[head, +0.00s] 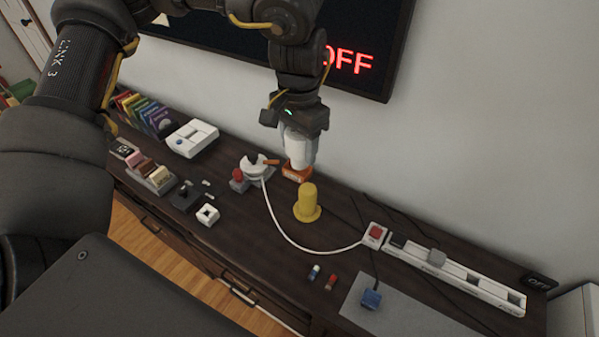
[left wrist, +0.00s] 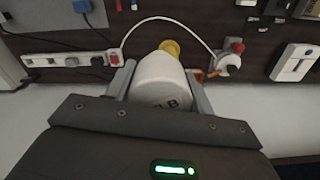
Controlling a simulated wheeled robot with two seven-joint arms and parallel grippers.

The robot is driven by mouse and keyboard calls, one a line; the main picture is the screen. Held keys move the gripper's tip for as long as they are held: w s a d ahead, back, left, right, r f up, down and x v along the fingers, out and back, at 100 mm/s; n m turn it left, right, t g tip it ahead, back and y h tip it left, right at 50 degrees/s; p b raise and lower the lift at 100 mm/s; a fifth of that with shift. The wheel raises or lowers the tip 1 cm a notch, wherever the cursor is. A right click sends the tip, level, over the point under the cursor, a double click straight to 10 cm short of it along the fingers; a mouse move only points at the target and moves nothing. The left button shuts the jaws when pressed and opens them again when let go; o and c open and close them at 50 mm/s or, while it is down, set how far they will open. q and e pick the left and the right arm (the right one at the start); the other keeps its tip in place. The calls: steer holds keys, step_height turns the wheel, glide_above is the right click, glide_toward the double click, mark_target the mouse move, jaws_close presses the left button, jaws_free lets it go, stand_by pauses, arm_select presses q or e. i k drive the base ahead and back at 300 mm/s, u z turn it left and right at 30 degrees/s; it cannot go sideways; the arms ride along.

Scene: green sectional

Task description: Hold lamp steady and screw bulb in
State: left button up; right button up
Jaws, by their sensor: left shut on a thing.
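My left gripper (head: 294,140) points down over the dark console and is shut on a white bulb-like piece (head: 297,152). In the left wrist view this white piece (left wrist: 160,82) sits between the two fingers, with dark letters ending in "LB". An orange block with lettering (head: 297,173) is directly below the white piece; I cannot tell whether they touch. A yellow round-topped piece with a wide foot (head: 307,204), possibly the lamp, stands upright just in front. It also shows beyond the white piece in the left wrist view (left wrist: 170,47). My right gripper is not in view.
A white round device with a cable (head: 255,166) is left of the gripper. Its cable runs to a white power strip (head: 450,277) at right. A white box (head: 191,138) and several small blocks stand at left. A screen reading "OFF" (head: 345,62) hangs behind.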

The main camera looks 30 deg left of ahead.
mark_target(306, 210)
steer(key=k, duration=1.35)
steer(key=u, duration=0.1)
steer(key=i, duration=0.9)
steer(key=u, duration=0.5)
